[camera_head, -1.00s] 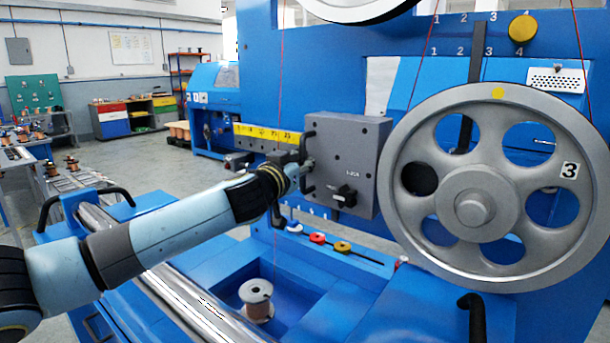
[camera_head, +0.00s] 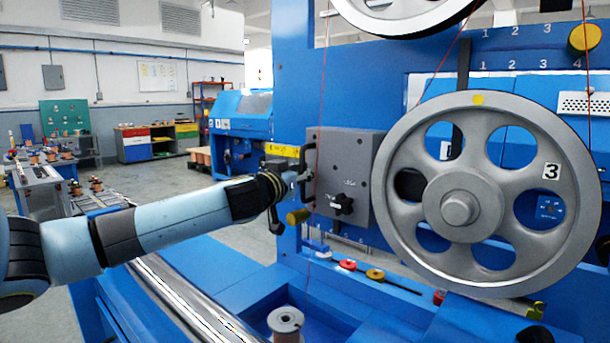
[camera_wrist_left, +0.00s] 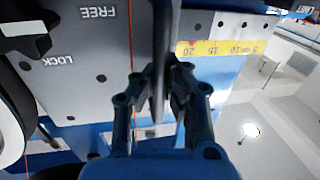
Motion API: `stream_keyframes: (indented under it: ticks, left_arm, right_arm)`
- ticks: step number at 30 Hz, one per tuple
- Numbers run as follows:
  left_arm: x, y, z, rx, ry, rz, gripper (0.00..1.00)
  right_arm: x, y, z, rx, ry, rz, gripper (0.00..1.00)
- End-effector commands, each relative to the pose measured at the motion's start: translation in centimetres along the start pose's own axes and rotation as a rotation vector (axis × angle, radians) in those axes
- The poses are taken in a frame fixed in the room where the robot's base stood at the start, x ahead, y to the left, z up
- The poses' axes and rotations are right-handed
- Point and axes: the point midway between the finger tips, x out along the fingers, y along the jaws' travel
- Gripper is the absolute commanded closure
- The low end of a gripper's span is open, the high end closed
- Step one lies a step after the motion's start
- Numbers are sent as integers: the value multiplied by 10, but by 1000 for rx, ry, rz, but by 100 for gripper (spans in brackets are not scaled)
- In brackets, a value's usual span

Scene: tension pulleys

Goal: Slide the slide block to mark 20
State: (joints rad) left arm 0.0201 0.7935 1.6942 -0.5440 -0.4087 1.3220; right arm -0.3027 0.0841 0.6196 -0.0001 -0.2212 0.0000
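The slide block (camera_head: 352,165) is a grey block with a black side handle (camera_head: 309,172) and a black knob (camera_head: 343,203). In the left wrist view its face (camera_wrist_left: 92,62) reads FREE and LOCK. A yellow scale (camera_head: 283,150) runs out from its left side in the head view. In the wrist view the scale (camera_wrist_left: 222,48) shows 20, 15, 10 and 5, with 20 closest to the block's edge. My left gripper (camera_head: 303,180) is shut on the handle; its fingers (camera_wrist_left: 163,82) flank the bar. My right gripper is out of view.
A large grey spoked wheel (camera_head: 487,257) stands just right of the block. A thin red line (camera_head: 321,95) passes in front of the block. Below are red (camera_head: 348,265) and yellow (camera_head: 375,274) knobs and a spool (camera_head: 286,320). Open floor lies at left.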

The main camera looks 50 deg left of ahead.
Motion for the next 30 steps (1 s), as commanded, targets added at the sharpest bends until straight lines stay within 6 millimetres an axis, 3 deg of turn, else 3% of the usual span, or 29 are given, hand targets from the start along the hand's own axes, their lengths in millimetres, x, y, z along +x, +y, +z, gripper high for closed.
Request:
stream_keyframes:
  ticks: [1, 7, 17, 20, 30]
  left_arm:
    - [0, 0, 2, 0, -3, -1, 89]
    - [0, 0, 0, 0, 1, 1, 64]
    - [-3, 0, -1, 2, 2, 1, 64]
    - [-14, 0, 0, 6, 1, 3, 64]
    - [-81, 0, 1, 10, -3, 5, 64]
  right_arm:
    - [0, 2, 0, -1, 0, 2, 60]
    - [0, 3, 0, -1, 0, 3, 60]
    - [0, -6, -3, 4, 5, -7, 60]
    - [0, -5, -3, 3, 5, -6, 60]
    - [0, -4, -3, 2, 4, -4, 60]
